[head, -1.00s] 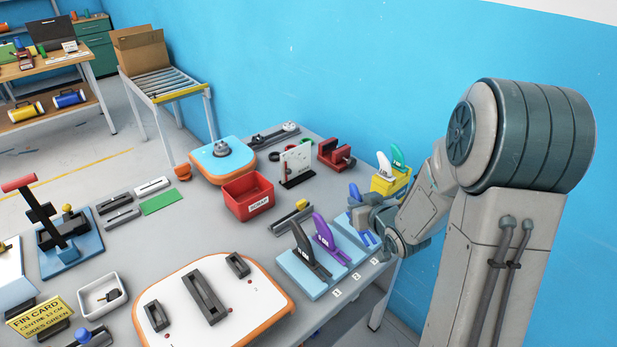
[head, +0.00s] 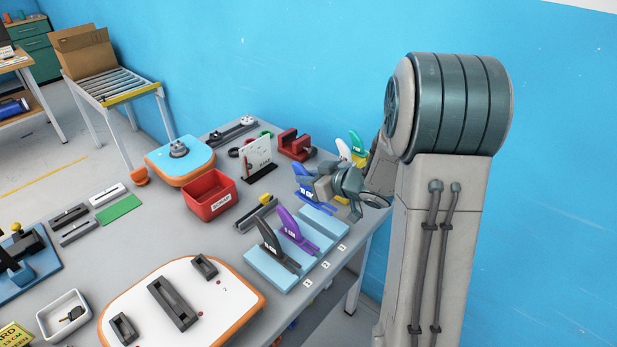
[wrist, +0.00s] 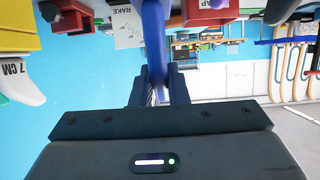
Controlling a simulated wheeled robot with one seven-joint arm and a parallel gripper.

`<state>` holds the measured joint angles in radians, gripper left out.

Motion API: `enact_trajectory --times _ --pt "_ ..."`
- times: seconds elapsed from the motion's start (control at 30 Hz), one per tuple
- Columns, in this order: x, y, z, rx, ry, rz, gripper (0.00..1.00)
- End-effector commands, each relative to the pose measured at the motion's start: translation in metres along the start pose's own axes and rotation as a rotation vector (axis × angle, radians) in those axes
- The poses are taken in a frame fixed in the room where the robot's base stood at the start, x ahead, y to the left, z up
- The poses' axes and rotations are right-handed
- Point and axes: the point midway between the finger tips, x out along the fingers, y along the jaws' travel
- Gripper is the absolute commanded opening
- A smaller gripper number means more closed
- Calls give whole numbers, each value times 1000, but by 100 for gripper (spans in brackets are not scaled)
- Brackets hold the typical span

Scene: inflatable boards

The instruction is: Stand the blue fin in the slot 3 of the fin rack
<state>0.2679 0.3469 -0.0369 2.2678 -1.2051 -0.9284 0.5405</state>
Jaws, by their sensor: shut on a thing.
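The blue fin (head: 302,184) is in my gripper (head: 322,189), near the far end of the light blue fin rack (head: 268,270). In the wrist view the blue fin (wrist: 153,40) runs between the two dark fingers of my gripper (wrist: 158,88), which are shut on it. In the head view my gripper hides part of the fin; I cannot tell its exact height. The rack has labels 1, 2 and 3. A black fin (head: 271,241) stands at slot 1 and a purple fin (head: 291,228) at slot 2. Slot 3 (head: 325,222) holds no fin.
A yellow holder (head: 359,160) with a white fin and a green fin (head: 356,143) stands behind my gripper. A red vise (head: 295,146), a white card on a stand (head: 256,160) and a red scrap bin (head: 210,195) are to the left. A white board (head: 215,311) lies in front.

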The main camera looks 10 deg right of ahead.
Motion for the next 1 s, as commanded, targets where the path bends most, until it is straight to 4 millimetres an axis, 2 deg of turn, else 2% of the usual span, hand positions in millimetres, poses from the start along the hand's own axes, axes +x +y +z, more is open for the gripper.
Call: enact_trajectory --times 0.27,0.8,1.0 --pt "-2 0 0 -1 -2 1 0" --pt "18 1 47 0 -2 2 0" --pt "21 1 54 0 -1 2 0"
